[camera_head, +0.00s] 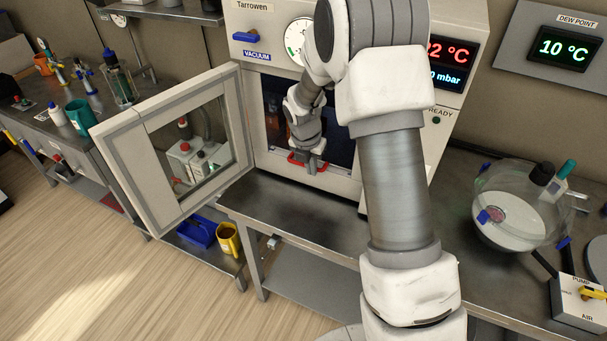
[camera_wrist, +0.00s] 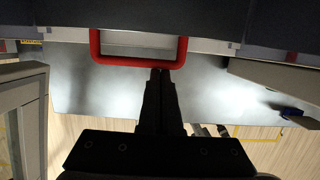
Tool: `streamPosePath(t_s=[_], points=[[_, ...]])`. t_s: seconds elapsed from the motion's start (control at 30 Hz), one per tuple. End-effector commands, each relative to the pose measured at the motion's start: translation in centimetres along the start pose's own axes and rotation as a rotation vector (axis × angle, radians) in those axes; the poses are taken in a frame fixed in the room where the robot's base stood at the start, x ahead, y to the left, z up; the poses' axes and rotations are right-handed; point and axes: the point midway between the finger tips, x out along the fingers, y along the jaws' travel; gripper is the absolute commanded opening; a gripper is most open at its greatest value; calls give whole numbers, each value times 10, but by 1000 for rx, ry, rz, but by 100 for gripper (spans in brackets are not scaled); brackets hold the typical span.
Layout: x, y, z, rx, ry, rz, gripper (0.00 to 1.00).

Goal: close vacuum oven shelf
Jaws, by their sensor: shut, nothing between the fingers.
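The vacuum oven (camera_head: 262,22) stands on the steel bench with its windowed door (camera_head: 118,140) swung wide open to the left. A red shelf handle (camera_head: 296,160) shows at the lower part of the oven opening. In the wrist view the red handle (camera_wrist: 140,62) is a U-shaped bar on the front edge of the dark shelf (camera_wrist: 190,15). My gripper (camera_head: 313,168) is at the opening, and its shut fingertips (camera_wrist: 161,72) are at the handle's outer bar, right of its middle. Nothing is between the fingers. I cannot tell whether they touch the bar. My arm hides part of the oven.
A glass desiccator (camera_head: 515,210) and a valve box (camera_head: 580,300) stand on the bench at right. A yellow mug (camera_head: 228,240) and a blue tray (camera_head: 197,232) are on the low shelf below the door. Bench space (camera_head: 300,210) before the oven is clear.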

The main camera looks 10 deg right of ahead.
Motion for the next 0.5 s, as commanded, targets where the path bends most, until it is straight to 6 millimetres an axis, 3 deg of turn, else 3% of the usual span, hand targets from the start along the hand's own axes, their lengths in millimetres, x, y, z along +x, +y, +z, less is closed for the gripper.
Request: streamPosePath(t_s=[0.2, 0.5], points=[[4, 0, 22, 1, -1, -1, 0], [8, 0, 30, -1, -1, 0, 0]])
